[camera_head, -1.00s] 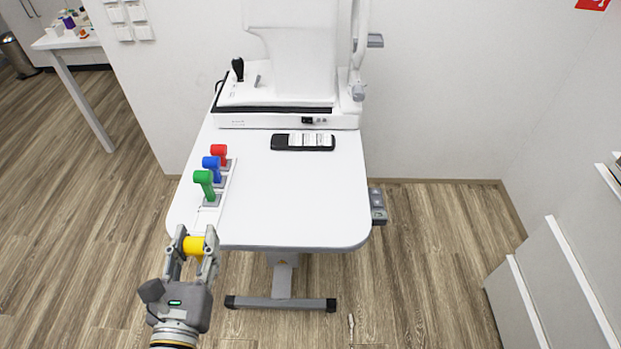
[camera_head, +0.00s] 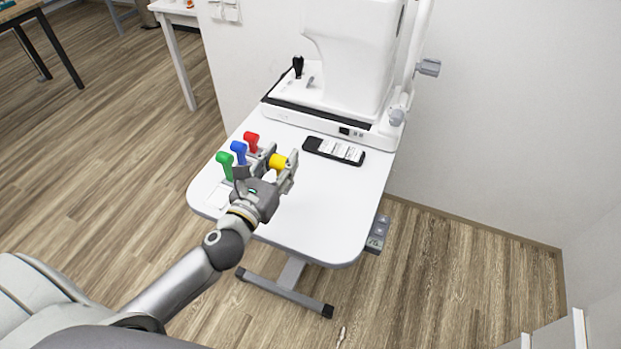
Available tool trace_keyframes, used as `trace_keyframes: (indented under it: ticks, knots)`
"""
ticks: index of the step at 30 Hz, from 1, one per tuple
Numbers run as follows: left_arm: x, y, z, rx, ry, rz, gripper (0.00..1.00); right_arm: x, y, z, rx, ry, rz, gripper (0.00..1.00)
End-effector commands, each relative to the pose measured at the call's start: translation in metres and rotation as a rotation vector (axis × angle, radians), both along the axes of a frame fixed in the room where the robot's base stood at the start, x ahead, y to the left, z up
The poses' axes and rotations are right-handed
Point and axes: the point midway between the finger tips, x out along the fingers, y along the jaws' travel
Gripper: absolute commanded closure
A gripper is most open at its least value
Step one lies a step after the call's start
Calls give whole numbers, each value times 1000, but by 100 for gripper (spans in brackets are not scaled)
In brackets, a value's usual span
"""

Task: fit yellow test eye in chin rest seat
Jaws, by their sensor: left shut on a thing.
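The yellow test eye (camera_head: 277,162) is held between the fingers of my left gripper (camera_head: 279,166). The gripper is shut on it, over the left half of the white table, just right of the coloured test eyes. Whether the yellow piece touches the table is not clear. A green test eye (camera_head: 225,162), a blue one (camera_head: 239,150) and a red one (camera_head: 252,140) stand in a row at the table's left edge. The chin rest seat cannot be made out; the white eye instrument (camera_head: 350,60) stands at the table's back. My right gripper is not in view.
A black case with white labels (camera_head: 334,151) lies in front of the instrument. The white table top (camera_head: 320,215) is clear at the front and right. A grey control box (camera_head: 378,233) hangs at its right edge. A black joystick (camera_head: 298,66) rises from the instrument base.

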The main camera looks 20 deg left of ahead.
Motion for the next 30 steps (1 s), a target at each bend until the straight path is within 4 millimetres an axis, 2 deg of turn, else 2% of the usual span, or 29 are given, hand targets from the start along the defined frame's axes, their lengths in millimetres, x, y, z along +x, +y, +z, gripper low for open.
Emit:
trace_keyframes:
  ticks: [8,9,12,20,23,27,30]
  knots:
    - [52,-47,-32,-5,-3,1,93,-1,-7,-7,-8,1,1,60]
    - [56,-50,-46,-5,0,2,93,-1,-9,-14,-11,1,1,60]
    - [67,-60,-63,-3,-2,2,93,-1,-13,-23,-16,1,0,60]
    - [79,-71,-81,-1,-1,0,93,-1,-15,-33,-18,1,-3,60]
    - [86,-78,-94,-2,-1,-1,93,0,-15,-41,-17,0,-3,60]
    - [84,-76,-113,0,-1,0,93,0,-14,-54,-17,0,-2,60]
    - [84,-76,-118,0,-1,-1,93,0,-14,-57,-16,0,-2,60]
